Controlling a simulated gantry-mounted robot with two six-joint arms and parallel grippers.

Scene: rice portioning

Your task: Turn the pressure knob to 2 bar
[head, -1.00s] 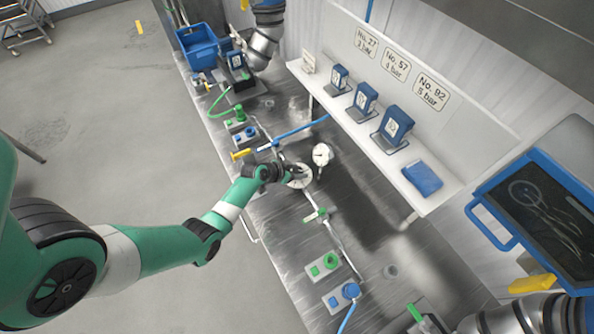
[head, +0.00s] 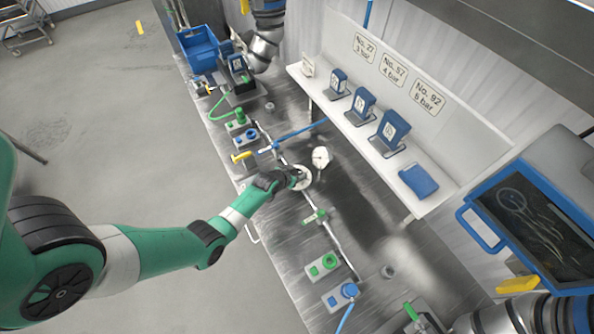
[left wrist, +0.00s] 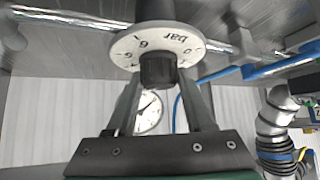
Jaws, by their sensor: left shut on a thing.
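The pressure knob is a black grip (left wrist: 158,70) in front of a round white dial (left wrist: 118,46) marked "bar" with numbers, seen inverted in the left wrist view. The dial's white disc shows in the head view (head: 306,179). My left gripper (left wrist: 160,82) has its two fingers on either side of the black grip and is shut on it. In the head view my left gripper (head: 292,178) reaches the dial from the left and hides the grip. The setting cannot be read for certain. A round white gauge (head: 320,157) stands just behind; its face and needle show in the left wrist view (left wrist: 149,113).
A metal pipe (head: 334,237) runs along the steel bench, with a green-handled valve (head: 315,217) near the dial. A blue hose (head: 300,131) and a yellow handle (head: 241,156) lie beyond. A shelf (head: 436,196) with blue devices stands on the right.

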